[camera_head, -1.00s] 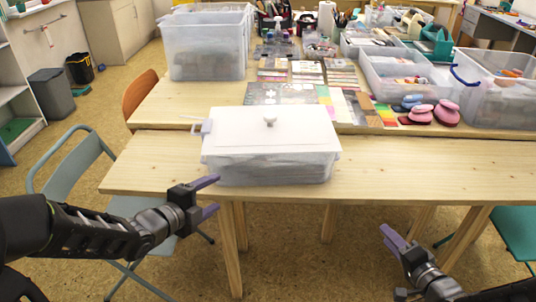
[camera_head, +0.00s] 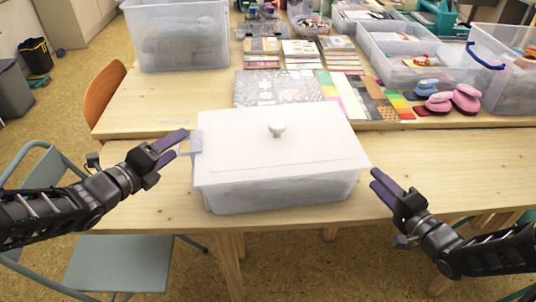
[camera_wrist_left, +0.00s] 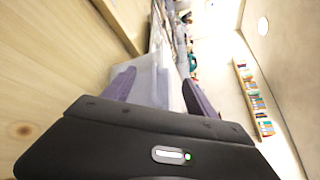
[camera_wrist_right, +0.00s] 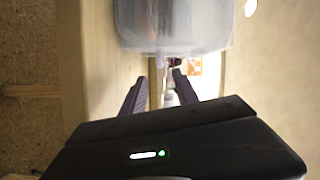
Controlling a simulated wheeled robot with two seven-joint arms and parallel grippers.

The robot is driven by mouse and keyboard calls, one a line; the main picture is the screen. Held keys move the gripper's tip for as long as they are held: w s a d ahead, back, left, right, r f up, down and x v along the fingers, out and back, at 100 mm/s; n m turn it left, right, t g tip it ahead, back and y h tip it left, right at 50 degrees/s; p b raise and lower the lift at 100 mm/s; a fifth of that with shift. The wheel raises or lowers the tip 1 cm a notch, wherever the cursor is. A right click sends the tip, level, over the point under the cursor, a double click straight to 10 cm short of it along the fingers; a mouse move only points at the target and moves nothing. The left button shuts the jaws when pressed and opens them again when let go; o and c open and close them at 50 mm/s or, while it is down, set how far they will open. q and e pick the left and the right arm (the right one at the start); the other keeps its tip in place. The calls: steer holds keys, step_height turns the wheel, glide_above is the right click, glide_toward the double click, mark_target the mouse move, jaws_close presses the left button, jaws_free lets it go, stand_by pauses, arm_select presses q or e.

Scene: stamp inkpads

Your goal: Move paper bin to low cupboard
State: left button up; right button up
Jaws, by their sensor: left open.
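A translucent plastic bin with a white lid and round knob (camera_head: 281,190), which I take as the paper bin, stands on the near wooden table. My left gripper (camera_head: 187,144) is open at the bin's left end, with its fingertips at the small side handle (camera_head: 197,141). I cannot tell whether the handle is between the fingers. The bin also shows ahead of the fingers in the left wrist view (camera_wrist_left: 150,80). My right gripper (camera_head: 374,182) is open and empty beside the bin's right end. The bin's end fills the top of the right wrist view (camera_wrist_right: 172,22).
A light cabinet (camera_head: 75,18) stands at the back left; I cannot tell if it is the low cupboard. A folding chair (camera_head: 120,265) is at the left. A tall clear tub (camera_head: 178,38), papers and pink stamps (camera_head: 466,98) fill the table behind.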

mark_target(189, 138)
arm_select(q)
steer(key=shift+s+d+r, duration=0.1)
steer(key=shift+s, duration=0.05)
arm_select(e)
steer(key=shift+s+d, duration=0.1)
steer(key=shift+s, duration=0.05)
arm_select(q)
steer(key=shift+x, duration=3.95)
arm_select(e)
steer(key=shift+x, duration=4)
steer(key=shift+r, duration=0.1)
arm_select(q)
steer(key=shift+c, duration=0.4)
arm_select(e)
steer(key=shift+c, duration=0.4)
arm_select(q)
steer(key=c, duration=0.7)
arm_select(e)
steer(key=shift+s, duration=0.1)
jaws_close()
arm_select(q)
steer(key=c, duration=0.6)
jaws_close()
